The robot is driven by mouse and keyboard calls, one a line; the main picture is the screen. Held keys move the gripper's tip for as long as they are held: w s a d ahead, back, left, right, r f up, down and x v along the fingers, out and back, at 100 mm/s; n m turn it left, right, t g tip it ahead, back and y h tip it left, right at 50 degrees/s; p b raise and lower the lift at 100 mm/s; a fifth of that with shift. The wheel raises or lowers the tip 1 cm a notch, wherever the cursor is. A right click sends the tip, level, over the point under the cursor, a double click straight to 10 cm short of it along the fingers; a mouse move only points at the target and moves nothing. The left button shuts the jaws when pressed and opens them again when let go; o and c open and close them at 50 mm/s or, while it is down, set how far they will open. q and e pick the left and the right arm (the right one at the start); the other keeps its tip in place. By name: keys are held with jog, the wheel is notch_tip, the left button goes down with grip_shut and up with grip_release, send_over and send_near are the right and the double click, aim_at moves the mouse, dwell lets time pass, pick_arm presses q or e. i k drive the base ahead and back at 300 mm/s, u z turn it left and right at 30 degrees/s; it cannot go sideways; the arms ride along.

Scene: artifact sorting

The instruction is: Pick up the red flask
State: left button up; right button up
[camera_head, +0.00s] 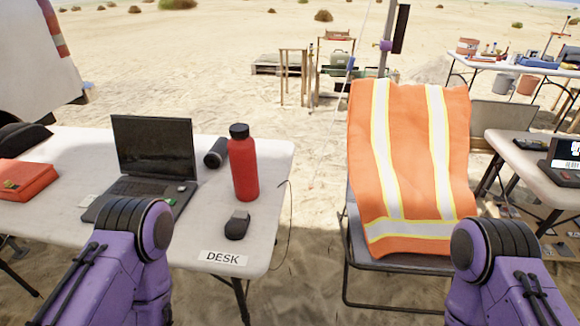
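A red flask (244,168) with a black cap stands upright on the right part of the white desk, to the right of the open laptop. Nothing is touching it from my side. My two purple arms come up from the bottom of the head view, the left one in front of the laptop and the right one in front of the chair. Both grippers are outside the picture, so I cannot see their fingers.
The white desk (258,248) holds a black laptop (153,150), a dark mouse (237,225) in front of the flask, a black cylinder (216,152) behind it and an orange case (24,178). A chair with an orange vest (411,150) stands right of the desk.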

aim_at(242, 153)
jog(key=z, duration=1.35)
jog(key=i, duration=1.5)
jog(key=u, duration=2)
